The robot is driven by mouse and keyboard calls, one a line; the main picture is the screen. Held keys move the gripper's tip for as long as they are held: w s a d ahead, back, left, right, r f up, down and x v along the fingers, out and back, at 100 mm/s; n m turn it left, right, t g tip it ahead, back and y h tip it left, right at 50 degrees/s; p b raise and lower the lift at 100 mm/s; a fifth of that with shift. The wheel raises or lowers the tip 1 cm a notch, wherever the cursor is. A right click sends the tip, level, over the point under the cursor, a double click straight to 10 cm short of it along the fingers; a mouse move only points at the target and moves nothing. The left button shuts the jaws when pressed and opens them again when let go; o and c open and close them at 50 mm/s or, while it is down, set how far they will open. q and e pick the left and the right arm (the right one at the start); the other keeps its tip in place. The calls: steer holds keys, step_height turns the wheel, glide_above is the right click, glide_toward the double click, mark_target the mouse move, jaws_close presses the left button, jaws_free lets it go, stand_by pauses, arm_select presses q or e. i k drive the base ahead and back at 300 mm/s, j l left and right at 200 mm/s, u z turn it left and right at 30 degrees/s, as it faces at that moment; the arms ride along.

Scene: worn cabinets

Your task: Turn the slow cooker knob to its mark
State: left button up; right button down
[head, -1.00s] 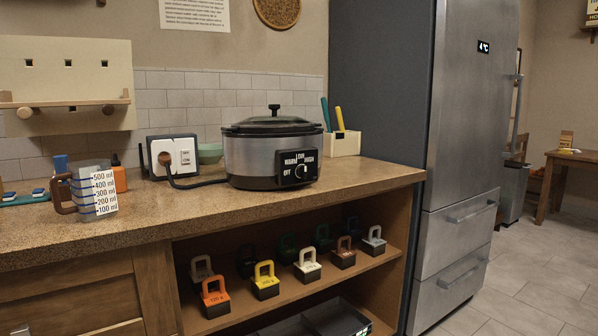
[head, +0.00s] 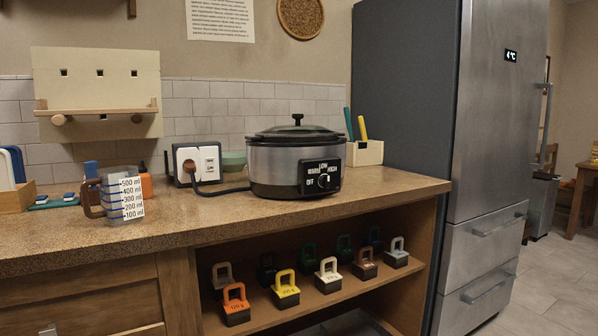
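The slow cooker (head: 285,165) stands on the counter in the middle of the head view. Neither of my grippers is in view.
A measuring jug (head: 121,196) stands on the left of the counter (head: 200,221). A cord runs from the cooker to a wall socket box (head: 197,162). A holder (head: 364,153) stands to the right. Several handled weights sit on the shelf below (head: 330,288). The counter before the cooker is clear.

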mark_target(324, 181)
steer(key=l+z, duration=0.1)
steer(key=l, duration=0.65)
steer(key=i+l+z, duration=0.1)
steer(key=l, duration=0.7)
